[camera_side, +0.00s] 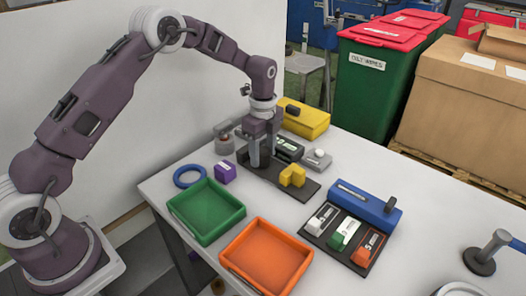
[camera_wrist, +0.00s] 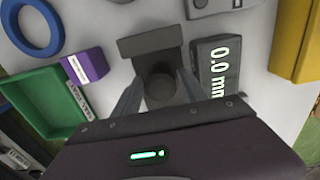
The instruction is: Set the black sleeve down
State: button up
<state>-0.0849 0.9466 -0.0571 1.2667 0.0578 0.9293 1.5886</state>
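A dark round piece (camera_wrist: 158,88), which looks like the black sleeve, stands between the two fingers of my gripper (camera_wrist: 159,76) in the wrist view. It is over the end of a dark plate (camera_wrist: 150,44). In the side view my gripper (camera_side: 260,160) points straight down, low over the left end of the same dark plate (camera_side: 308,190). The fingers stand apart on either side of the round piece. I cannot tell whether they touch it. In the side view the fingers largely hide the piece.
A yellow block (camera_side: 292,176) sits on the plate. A purple block (camera_side: 224,172), blue ring (camera_side: 188,167), green tray (camera_side: 206,207) and orange tray (camera_side: 266,257) lie nearby. A yellow box (camera_side: 305,120) stands behind.

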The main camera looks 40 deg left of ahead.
aim_at(263, 150)
jog(key=shift+o, duration=0.6)
jog(key=s+r+n+t, duration=0.1)
jog(key=s+r+n, duration=0.15)
jog(key=r, duration=0.75)
jog(key=s+r+n, duration=0.1)
jog(key=s+r, duration=0.2)
jog(key=r, duration=0.7)
jog(key=s+d+r+n+t, duration=0.2)
jog(key=s+r+n, duration=0.35)
jog(key=s, duration=0.55)
jog(key=s+f+n+t, duration=0.2)
jog(key=s+n, duration=0.7)
jog(key=s, duration=1)
jog(key=shift+d+f+t, duration=0.3)
jog(key=shift+d+f, duration=0.1)
jog(key=shift+f, duration=0.15)
